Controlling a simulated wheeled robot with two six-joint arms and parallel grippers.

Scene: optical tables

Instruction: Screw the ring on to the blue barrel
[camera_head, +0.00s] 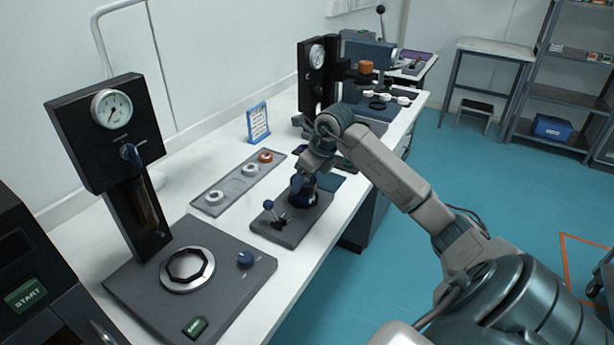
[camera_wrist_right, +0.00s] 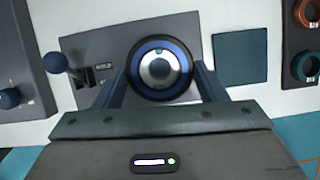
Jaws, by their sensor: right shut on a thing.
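The blue barrel (camera_head: 298,194) stands upright on a dark grey fixture plate (camera_head: 290,229) on the white table, partly hidden by my gripper. The right wrist view looks down on its blue round top (camera_wrist_right: 180,58) with a silver centre. A dark ring (camera_wrist_right: 135,77) shows around the top, between my fingers. My right gripper (camera_wrist_right: 160,84) is shut on this ring, one finger on each side; in the head view the gripper (camera_head: 308,176) is right over the barrel. I cannot tell whether the threads are engaged. My left gripper is not in view.
A lever with a blue knob (camera_head: 268,205) stands on the plate beside the barrel. A grey tray (camera_head: 233,187) holds white rings (camera_head: 214,197) and an orange ring (camera_head: 265,156). A gauge stand (camera_head: 112,130) is at the left. A blue mat (camera_wrist_right: 240,58) lies beside the plate.

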